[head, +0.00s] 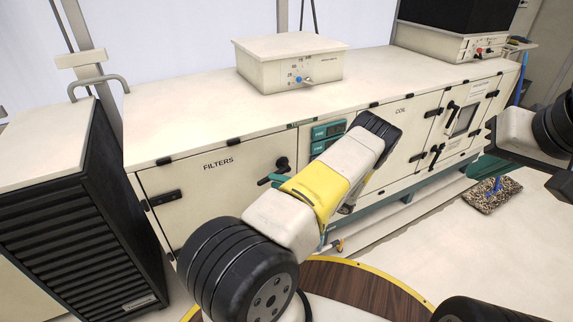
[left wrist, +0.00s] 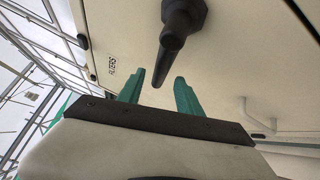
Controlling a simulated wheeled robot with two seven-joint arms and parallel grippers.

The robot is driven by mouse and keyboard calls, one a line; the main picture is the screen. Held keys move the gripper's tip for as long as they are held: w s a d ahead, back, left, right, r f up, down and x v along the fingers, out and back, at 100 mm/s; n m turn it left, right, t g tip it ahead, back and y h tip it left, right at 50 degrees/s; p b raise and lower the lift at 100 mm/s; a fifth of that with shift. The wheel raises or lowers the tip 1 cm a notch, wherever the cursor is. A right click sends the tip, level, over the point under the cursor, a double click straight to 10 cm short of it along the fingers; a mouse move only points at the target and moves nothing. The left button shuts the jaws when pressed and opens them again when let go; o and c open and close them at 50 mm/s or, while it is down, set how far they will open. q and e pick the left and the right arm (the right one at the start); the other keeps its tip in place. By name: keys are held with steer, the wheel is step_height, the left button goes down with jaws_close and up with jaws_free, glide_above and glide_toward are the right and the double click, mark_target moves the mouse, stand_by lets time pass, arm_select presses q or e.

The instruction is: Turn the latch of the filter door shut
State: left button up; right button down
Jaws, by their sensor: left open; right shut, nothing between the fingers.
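The filter door (head: 215,185), marked FILTERS, is a cream panel at the left of the long cabinet and lies flat in its front. Its black latch (head: 283,164) is at the door's right side, with the handle slanting down to the left. My left gripper (head: 273,179) is open at the handle; my forearm hides most of the hand. In the left wrist view the latch handle (left wrist: 175,38) points down between the two green fingertips (left wrist: 160,76); I cannot tell whether they touch. My right gripper (head: 488,166) is shut and empty at the right, partly hidden.
A cream control box (head: 290,65) stands on the cabinet top. A black louvred unit (head: 95,220) stands close at the left. More latched doors (head: 400,150) run along the cabinet to the right.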

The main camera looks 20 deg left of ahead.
mark_target(267, 180)
arm_select(q)
steer(key=shift+a, duration=2)
jaws_close()
